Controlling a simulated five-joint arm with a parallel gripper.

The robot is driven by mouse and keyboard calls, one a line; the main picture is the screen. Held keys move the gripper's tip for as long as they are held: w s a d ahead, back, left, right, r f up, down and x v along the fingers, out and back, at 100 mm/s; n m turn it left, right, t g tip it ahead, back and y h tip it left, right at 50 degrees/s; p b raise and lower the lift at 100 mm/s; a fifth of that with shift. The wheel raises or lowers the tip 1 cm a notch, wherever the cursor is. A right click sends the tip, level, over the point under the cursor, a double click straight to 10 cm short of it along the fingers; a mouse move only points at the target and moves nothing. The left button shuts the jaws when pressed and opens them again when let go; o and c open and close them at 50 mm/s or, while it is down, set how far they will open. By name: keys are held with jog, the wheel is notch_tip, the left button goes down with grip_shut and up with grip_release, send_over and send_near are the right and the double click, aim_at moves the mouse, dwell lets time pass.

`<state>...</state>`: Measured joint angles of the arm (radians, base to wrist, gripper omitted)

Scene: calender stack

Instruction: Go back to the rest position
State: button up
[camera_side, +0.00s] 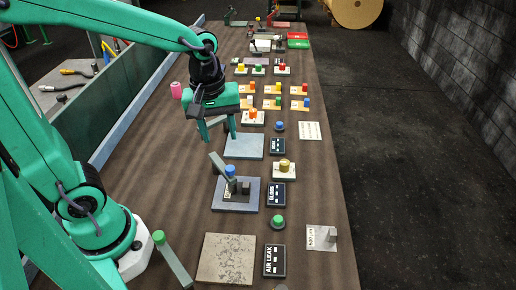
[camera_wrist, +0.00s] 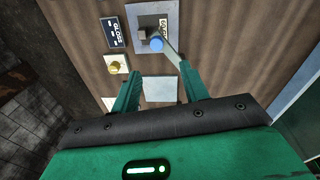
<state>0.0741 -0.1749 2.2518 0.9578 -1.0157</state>
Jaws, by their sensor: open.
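My gripper (camera_side: 217,127) hangs over the middle of the brown table (camera_side: 160,165) in the side view, its fingers above a pale blue-grey plate (camera_side: 243,146). In the wrist view my gripper (camera_wrist: 158,88) shows two green fingers standing apart with nothing between them. The plate (camera_wrist: 160,90) appears partly between the fingers there. A grey plate with a blue knob (camera_side: 230,170) and a lever lies nearer the camera in the side view; its blue knob (camera_wrist: 155,44) lies beyond the fingertips in the wrist view.
Several coloured knobs on small plates stand behind my gripper. A GLOSS label (camera_side: 276,194), a yellow knob (camera_side: 284,165) and an AIR LEAK label (camera_side: 274,261) lie along the right side. A green-topped lever (camera_side: 171,256) rises at front left. A speckled plate (camera_side: 226,259) lies at the front.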

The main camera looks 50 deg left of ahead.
jog(key=s+a+r+m+t, duration=0.2)
jog(key=s+r+m+t, duration=0.2)
jog(key=s+m, duration=0.3)
jog(key=shift+s+r+m, duration=0.4)
jog(key=shift+r+m, duration=0.5)
jog(key=shift+m, duration=1)
jog(key=shift+a, duration=0.1)
